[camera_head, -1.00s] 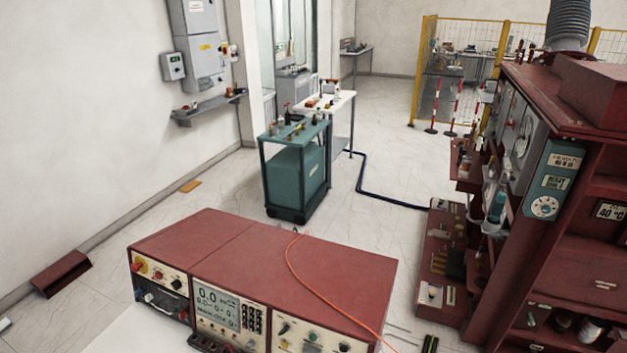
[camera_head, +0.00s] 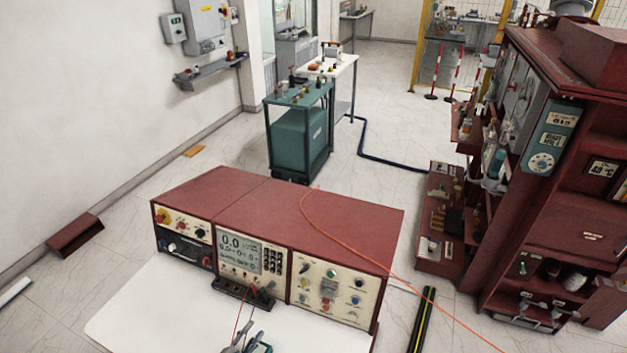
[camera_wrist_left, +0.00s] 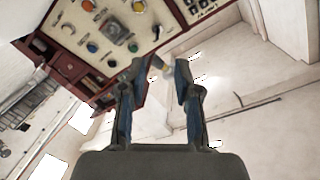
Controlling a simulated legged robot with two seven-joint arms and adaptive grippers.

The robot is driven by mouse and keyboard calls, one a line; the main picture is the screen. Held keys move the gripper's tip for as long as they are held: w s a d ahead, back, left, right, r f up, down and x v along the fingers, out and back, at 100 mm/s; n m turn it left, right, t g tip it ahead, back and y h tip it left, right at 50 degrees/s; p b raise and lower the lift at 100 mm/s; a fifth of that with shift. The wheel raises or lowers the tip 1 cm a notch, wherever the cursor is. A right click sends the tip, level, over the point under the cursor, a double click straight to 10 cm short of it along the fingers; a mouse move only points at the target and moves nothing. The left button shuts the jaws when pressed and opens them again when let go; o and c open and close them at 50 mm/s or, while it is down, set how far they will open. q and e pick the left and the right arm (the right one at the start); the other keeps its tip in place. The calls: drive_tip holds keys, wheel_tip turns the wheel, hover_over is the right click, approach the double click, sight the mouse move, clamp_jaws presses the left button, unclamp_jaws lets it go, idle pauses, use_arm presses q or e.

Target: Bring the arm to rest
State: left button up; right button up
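My left gripper (camera_wrist_left: 158,72) shows in the left wrist view with its two blue-grey fingers apart. A small pale and yellowish patch shows between the fingertips; I cannot tell whether it is a thing or background. In the head view, the left gripper (camera_head: 246,342) is a small grey and teal shape at the bottom edge, over the white table top and in front of the red instrument box, mostly cut off by the frame. My right gripper is in neither view.
The red instrument box (camera_head: 343,224) stands on the white table (camera_head: 150,310); its button panel (camera_wrist_left: 112,25) is near the fingers in the wrist view. An orange cable (camera_head: 370,251) crosses the box. A tall red cabinet (camera_head: 548,200) stands right. A teal cart (camera_head: 298,140) is behind.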

use_arm(q)
drive_tip(key=s+a+f+n+g+y, duration=0.2)
drive_tip(key=s+n+g+y, duration=0.3)
drive_tip(key=s, duration=0.9)
drive_tip(key=s+a+f+n+g+y, duration=0.15)
drive_tip(key=s+n+g, duration=0.5)
drive_tip(key=s, duration=0.65)
wheel_tip(320, 180, down, 26)
drive_tip(key=g+b, duration=0.1)
drive_tip(key=b, duration=0.1)
drive_tip(key=s+a+f+m+g+b, duration=0.1)
drive_tip(key=s+a+f, duration=0.2)
drive_tip(key=s+f, duration=1.6)
drive_tip(key=shift+s+f+y, duration=0.15)
drive_tip(key=shift+f+y, duration=0.3)
drive_tip(key=shift+f, duration=0.3)
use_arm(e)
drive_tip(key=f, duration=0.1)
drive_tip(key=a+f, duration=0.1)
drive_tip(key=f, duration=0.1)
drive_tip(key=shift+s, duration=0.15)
use_arm(q)
drive_tip(key=shift+g, duration=0.25)
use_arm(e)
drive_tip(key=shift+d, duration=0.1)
